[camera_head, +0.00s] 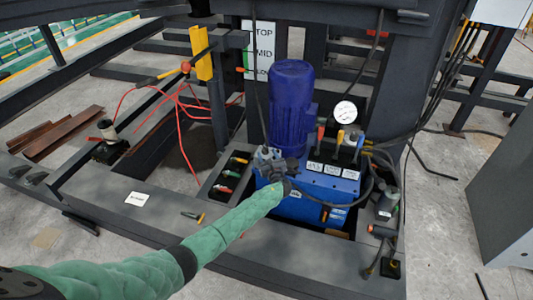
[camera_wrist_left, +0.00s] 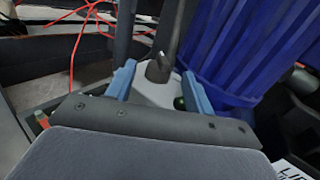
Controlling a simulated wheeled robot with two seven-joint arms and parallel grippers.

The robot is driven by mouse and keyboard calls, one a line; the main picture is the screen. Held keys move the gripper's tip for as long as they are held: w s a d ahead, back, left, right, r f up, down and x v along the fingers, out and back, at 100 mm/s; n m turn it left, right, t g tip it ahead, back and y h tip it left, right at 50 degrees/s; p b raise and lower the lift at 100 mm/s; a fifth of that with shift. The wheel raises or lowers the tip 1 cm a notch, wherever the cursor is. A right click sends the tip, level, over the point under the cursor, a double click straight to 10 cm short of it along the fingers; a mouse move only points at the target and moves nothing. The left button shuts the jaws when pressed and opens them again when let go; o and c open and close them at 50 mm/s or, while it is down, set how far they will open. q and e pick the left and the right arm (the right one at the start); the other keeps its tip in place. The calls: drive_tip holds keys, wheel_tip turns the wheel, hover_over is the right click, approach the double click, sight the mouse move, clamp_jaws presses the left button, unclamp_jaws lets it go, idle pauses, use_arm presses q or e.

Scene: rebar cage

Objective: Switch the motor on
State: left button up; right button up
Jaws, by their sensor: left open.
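The blue finned motor (camera_head: 290,105) stands upright on a blue power unit (camera_head: 318,182). It also fills the upper right of the left wrist view (camera_wrist_left: 238,45). A small grey box (camera_head: 266,154) with a dark toggle-like knob (camera_wrist_left: 158,68) sits beside the motor's base. My left gripper (camera_head: 274,168) is at this box, with my green-sleeved arm coming from the lower left. In the left wrist view its two blue fingers (camera_wrist_left: 158,72) are open, one on each side of the knob. I cannot tell whether they touch it. My right gripper is not in view.
A pressure gauge (camera_head: 346,111) and labelled valves stand right of the motor. A tray of coloured-handled tools (camera_head: 228,178) lies left of the box. Red cables (camera_head: 182,105) hang at the left. Black hoses run along the right. A grey cabinet (camera_head: 503,190) stands far right.

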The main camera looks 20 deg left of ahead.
use_arm(q)
drive_tip(key=shift+x, duration=0.9)
drive_tip(key=c, duration=1)
drive_tip(key=shift+o, duration=0.2)
